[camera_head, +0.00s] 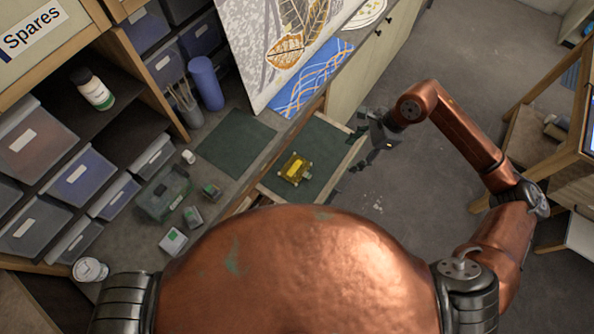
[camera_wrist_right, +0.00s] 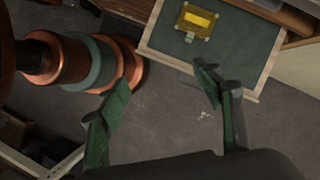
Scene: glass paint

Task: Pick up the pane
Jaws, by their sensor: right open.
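The pane (camera_head: 294,168) is a small yellow piece with pale bits at its corners. It lies on a dark green mat in a pulled-out drawer (camera_head: 335,122) with a wooden rim. In the right wrist view the pane (camera_wrist_right: 198,20) shows near the top, with a brighter yellow strip in its middle. My right gripper (camera_head: 358,150) is to the right of the drawer, apart from the pane. In the right wrist view its two dark green fingers (camera_wrist_right: 160,92) are spread with nothing between them. My left gripper is not in view.
A dark green mat (camera_head: 236,143) lies on the counter left of the drawer. A blue cylinder (camera_head: 206,83), a cup of brushes (camera_head: 185,103) and a green tray (camera_head: 163,192) stand near it. Shelves with bins line the left. The floor (camera_head: 430,210) right of the drawer is open.

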